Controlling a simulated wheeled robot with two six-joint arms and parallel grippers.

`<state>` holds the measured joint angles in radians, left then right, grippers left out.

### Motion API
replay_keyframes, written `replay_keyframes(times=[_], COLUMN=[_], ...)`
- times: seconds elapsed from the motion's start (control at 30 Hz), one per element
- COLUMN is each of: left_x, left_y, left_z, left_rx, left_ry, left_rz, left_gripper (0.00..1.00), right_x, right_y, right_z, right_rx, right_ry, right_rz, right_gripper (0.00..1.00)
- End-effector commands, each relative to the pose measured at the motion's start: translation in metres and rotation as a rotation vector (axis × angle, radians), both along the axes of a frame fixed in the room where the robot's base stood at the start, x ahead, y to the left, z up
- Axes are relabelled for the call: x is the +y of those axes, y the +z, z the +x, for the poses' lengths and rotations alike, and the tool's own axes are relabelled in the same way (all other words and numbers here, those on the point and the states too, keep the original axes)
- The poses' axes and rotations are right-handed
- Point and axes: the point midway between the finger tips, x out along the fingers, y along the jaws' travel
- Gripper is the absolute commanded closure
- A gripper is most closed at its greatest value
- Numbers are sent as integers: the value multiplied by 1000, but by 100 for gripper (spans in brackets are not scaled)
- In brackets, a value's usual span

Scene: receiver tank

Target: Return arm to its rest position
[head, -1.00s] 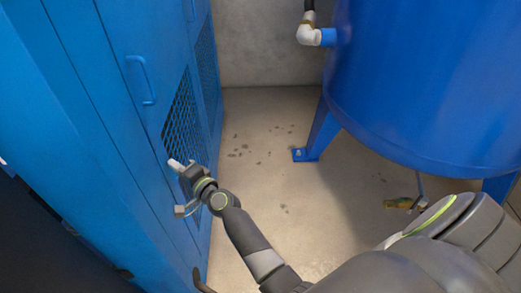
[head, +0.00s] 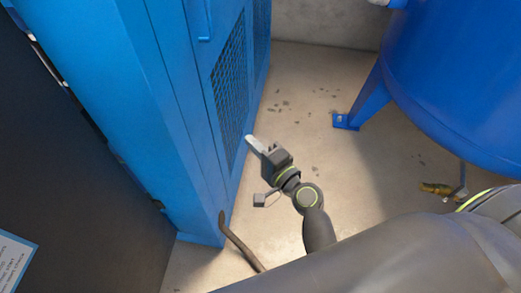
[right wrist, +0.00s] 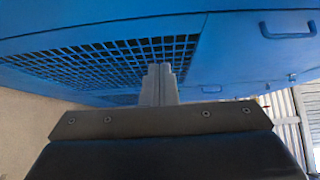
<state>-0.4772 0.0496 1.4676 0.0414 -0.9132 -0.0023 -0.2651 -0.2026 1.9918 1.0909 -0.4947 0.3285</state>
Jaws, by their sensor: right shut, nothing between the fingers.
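My right gripper (head: 252,143) is in the middle of the head view, above the concrete floor and near the mesh panel of the blue cabinet (head: 150,95). Its light fingers are together with nothing between them. The right wrist view shows the same closed fingers (right wrist: 158,78) in front of the cabinet's dark mesh (right wrist: 110,60). My right arm reaches in from the lower right of the head view. My left gripper does not show.
A blue tank (head: 455,75) stands at the upper right on a leg (head: 368,98) with a floor foot. A brass valve (head: 437,188) hangs under it. A brown hose-like piece (head: 238,240) lies near the cabinet's base. Bare floor (head: 300,75) lies between cabinet and tank.

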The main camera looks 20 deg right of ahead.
Motion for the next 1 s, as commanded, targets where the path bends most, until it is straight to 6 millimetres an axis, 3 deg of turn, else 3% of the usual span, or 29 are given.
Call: replay_keyframes(times=[0.2,0.47,0.57,0.67,0.77,0.9,1.0], left_x=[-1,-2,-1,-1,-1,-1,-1], left_y=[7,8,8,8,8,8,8], left_z=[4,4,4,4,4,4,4], left_rx=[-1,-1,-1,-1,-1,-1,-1], left_ry=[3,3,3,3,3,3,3], left_rz=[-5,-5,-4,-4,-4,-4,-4], left_gripper=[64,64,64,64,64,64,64], right_x=[-8,-9,-9,-8,-11,-29,-51], right_y=[-1,0,-10,-45,-106,-201,-258], right_z=[-19,-22,-23,-30,-49,-98,-142], right_rx=[1,0,19,91,216,428,575], right_ry=[-2,-2,6,39,107,256,378], right_rz=[-1,-2,-33,-146,-342,-654,-854], right_gripper=[100,100,100,100,100,100,100])
